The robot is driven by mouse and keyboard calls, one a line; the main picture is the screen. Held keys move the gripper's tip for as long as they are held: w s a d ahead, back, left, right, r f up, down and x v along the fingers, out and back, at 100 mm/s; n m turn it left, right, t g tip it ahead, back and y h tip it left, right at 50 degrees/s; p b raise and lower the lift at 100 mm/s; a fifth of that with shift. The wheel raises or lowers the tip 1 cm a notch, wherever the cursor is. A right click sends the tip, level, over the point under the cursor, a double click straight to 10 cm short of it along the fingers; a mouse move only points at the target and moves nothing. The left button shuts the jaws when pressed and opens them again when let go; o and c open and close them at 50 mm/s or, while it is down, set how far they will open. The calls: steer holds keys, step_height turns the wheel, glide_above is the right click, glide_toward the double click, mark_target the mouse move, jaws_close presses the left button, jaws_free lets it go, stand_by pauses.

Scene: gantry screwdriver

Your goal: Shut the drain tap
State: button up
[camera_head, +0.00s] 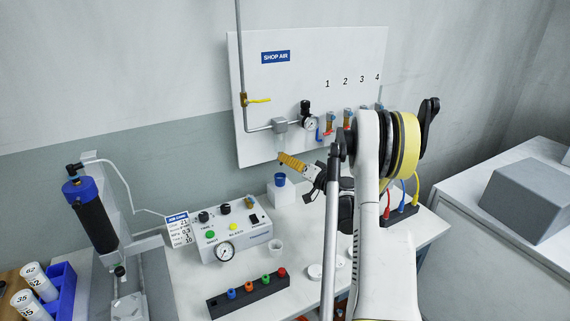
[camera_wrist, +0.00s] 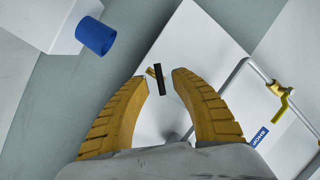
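The drain tap, a small brass body with a black lever (camera_wrist: 160,80), shows in the wrist view between and beyond my fingertips, near the white panel. Its lever runs along the picture's vertical, slightly tilted. My gripper (camera_wrist: 160,80) has its two yellow ribbed fingers apart, with nothing held between them. In the head view my gripper (camera_head: 283,158) reaches left towards the panel, below a grey box (camera_head: 280,125) on the pipe. There the fingers hide the tap. I cannot tell whether the fingers touch the lever.
A blue cup (camera_head: 280,178) stands on a white block below my gripper; the cup also shows in the wrist view (camera_wrist: 96,37). A yellow-handled valve (camera_head: 257,100), a gauge (camera_head: 311,123) and numbered taps are on the panel (camera_head: 300,60). A control box (camera_head: 232,230) stands on the bench.

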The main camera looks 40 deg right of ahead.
steer(key=shift+w, duration=0.5)
steer(key=shift+c, duration=0.3)
jaws_close()
steer(key=m+t, duration=0.1)
steer(key=m, duration=0.3)
steer(key=shift+f, duration=0.1)
steer(key=shift+m+t+h, duration=0.3)
steer(key=shift+m+h, duration=0.05)
steer(key=shift+m, duration=1.05)
steer(key=shift+m+t+h, duration=0.3)
steer(key=shift+m+h, duration=0.05)
steer(key=shift+m, duration=1.05)
